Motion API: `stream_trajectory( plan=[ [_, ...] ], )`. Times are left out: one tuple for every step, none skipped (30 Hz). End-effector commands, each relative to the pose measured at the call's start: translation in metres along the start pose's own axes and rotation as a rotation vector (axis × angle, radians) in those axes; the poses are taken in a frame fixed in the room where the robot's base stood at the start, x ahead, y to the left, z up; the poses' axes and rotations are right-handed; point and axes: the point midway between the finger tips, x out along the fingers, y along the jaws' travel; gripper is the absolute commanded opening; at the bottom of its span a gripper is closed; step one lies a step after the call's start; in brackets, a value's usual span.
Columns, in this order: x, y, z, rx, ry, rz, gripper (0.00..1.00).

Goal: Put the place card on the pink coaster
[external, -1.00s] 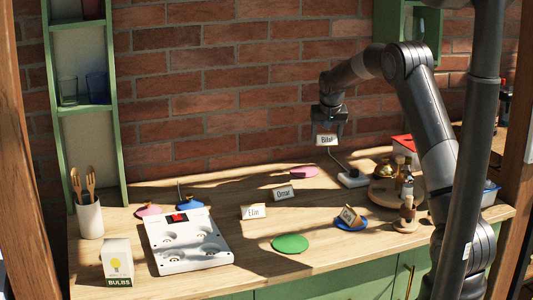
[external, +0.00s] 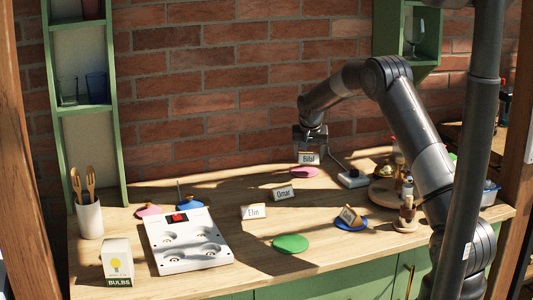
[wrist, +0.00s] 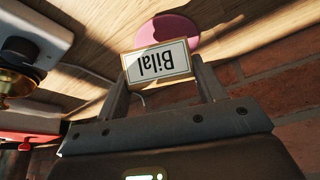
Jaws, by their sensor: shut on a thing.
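The place card reading "Bilal" (external: 308,158) is held between the fingers of my gripper (external: 309,150), which is shut on it. In the wrist view the card (wrist: 158,62) appears upside down between the two fingers (wrist: 160,85). The pink coaster (external: 304,172) lies on the table near the brick wall, directly below the card in the external view. In the wrist view the coaster (wrist: 182,27) shows beyond the card, which hides part of it. A small gap between card and coaster cannot be judged exactly.
Cards "Omar" (external: 284,193) and "Elin" (external: 254,212) stand in front. A green coaster (external: 290,243) is empty; a blue coaster (external: 351,225) bears a card. A round wooden board (external: 383,194) holds condiments.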

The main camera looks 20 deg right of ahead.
Motion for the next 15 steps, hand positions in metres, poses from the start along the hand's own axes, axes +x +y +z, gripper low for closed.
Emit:
stream_trajectory(
  plan=[
    [0.004,0.0,0.002,0.0,-0.001,0.001,0.41],
    [0.007,0.0,0.003,0.0,-0.002,0.001,0.41],
    [0.012,0.0,0.005,0.0,-0.002,0.001,0.41],
    [0.016,0.0,0.007,-0.001,-0.003,0.001,0.41],
    [0.021,0.0,0.009,-0.001,-0.004,0.002,0.41],
    [0.027,0.0,0.012,-0.001,-0.003,0.002,0.41],
    [0.03,0.0,0.013,-0.001,-0.002,0.001,0.41],
    [0.033,0.0,0.014,-0.001,-0.001,0.001,0.41],
    [0.035,0.0,0.015,-0.001,-0.001,0.001,0.41],
    [0.036,0.0,0.015,-0.001,-0.001,0.001,0.41],
    [0.036,0.0,0.015,0.0,0.0,0.0,0.41],
    [0.036,0.0,0.015,0.0,0.0,0.0,0.41],
    [0.036,0.0,0.015,0.0,0.0,0.0,0.41],
    [0.036,0.0,0.015,0.0,0.0,0.0,0.41],
    [0.036,0.0,0.015,0.0,0.0,0.0,0.41]
  ],
)
